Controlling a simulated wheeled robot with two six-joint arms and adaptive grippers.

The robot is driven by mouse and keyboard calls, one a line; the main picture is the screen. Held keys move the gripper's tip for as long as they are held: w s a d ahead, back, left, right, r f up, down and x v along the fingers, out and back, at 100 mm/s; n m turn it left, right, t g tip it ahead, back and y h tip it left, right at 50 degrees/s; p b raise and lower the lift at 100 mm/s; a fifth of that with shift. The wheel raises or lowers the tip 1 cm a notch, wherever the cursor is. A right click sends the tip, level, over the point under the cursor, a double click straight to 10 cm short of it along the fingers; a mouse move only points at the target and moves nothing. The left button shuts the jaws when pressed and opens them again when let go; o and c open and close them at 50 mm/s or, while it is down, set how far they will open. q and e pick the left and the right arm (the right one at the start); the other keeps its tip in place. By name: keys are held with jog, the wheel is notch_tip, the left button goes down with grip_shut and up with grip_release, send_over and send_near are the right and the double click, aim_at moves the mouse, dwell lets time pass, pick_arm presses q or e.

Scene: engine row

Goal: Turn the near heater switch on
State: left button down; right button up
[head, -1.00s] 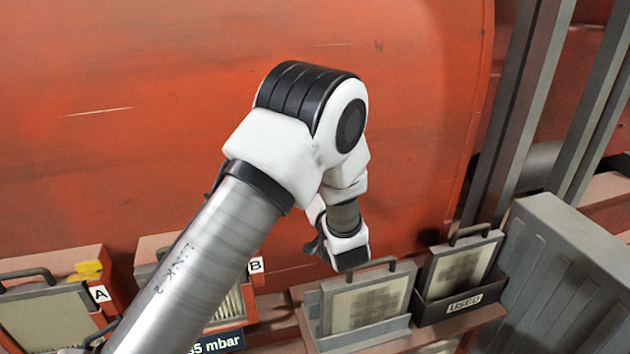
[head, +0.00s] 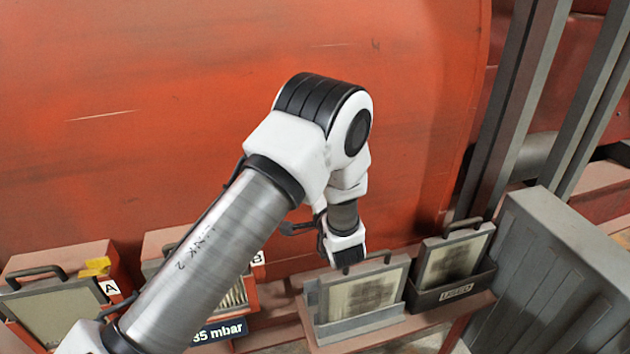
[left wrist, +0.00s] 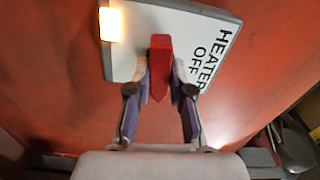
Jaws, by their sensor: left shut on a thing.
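The heater switch shows in the left wrist view as a pale plate (left wrist: 188,25) with a grey rim, marked "HEATER OFF", the lettering turned sideways. Its red handle (left wrist: 160,62) runs roughly up and down in that picture, with a pointed lower end. My left gripper (left wrist: 160,78) has one finger on each side of the handle and is shut on it. In the head view my left gripper (head: 342,250) is low by the red casing, and its fingertips and the switch cannot be made out there. My right gripper is in neither view.
A lamp (left wrist: 110,24) glows on the plate's edge. Below my left gripper are a framed filter (head: 365,297) in a grey holder and another filter (head: 452,260) in a dark bin. A grey ribbed box (head: 560,270) stands at the right. Box A (head: 60,312) is at the left.

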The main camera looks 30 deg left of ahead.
pick_arm(q)
jog(key=shift+a+m+p, duration=0.1)
jog(key=shift+m+p, duration=0.2)
jog(key=shift+m, duration=0.4)
jog(key=c, duration=1)
grip_release()
jog(key=shift+a, duration=0.1)
jog(key=shift+c, duration=0.2)
jog(key=shift+s+a+f, duration=0.1)
jog(key=shift+a, duration=0.2)
jog(key=v, duration=0.7)
jog(key=shift+d, duration=0.2)
